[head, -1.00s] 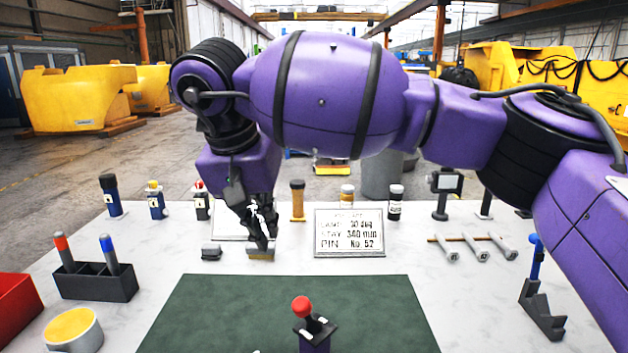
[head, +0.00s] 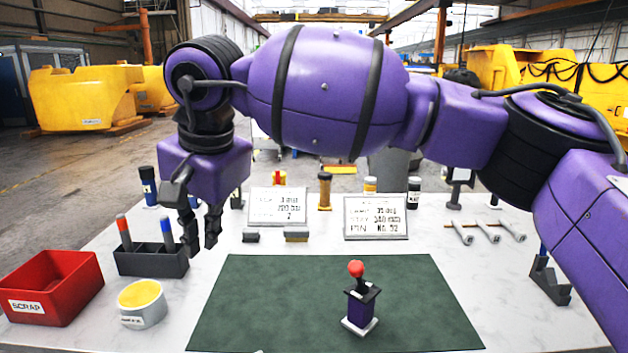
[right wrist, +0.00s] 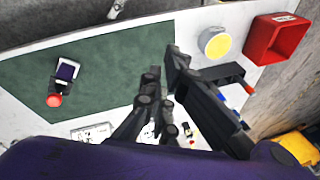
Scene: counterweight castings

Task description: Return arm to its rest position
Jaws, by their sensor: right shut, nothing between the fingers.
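My right arm (head: 325,90) is purple with black bands and reaches in from the right across the head view. Its dark right gripper (head: 203,246) hangs fingers down over the left part of the white table. It is shut and empty, just right of the black marker holder (head: 150,262) in the picture. The gripper (right wrist: 152,85) also shows in the right wrist view, beside that holder. Whether the two touch cannot be told. My left gripper is not in view.
A red scrap bin (head: 75,285) and a yellow-topped tin (head: 142,318) stand at the left. A green mat (head: 270,310) carries a purple post with a red ball (head: 360,305). Two small blocks (head: 297,238), signs (head: 376,217) and bottles (head: 325,190) stand behind it.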

